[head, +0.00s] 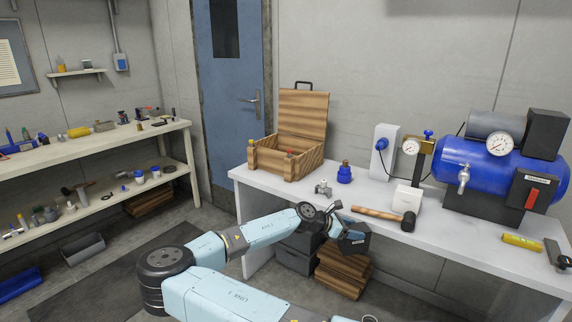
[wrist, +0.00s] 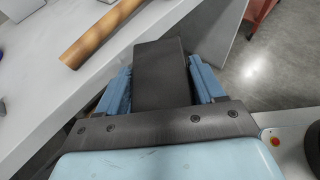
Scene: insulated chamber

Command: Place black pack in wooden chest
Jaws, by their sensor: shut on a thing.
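The black pack (wrist: 160,75) is a dark block between the two blue fingers of my gripper (wrist: 163,82) in the wrist view. My gripper (head: 346,234) is shut on it. In the head view the black pack (head: 355,243) shows in front of the white bench's front edge, below the level of the top. The wooden chest (head: 272,163) stands on the left end of the bench, with its striped lid (head: 303,113) raised at the back. It is to the left of and behind my gripper. The inside of the chest is mostly hidden by its front wall.
On the white bench (head: 470,226), a valve fitting (head: 322,187) and a blue bottle (head: 344,174) stand right of the chest. A mallet (head: 378,213) lies near the front edge, close to my gripper. A blue compressor tank (head: 480,165) fills the right. A wooden crate (head: 342,272) is under the bench.

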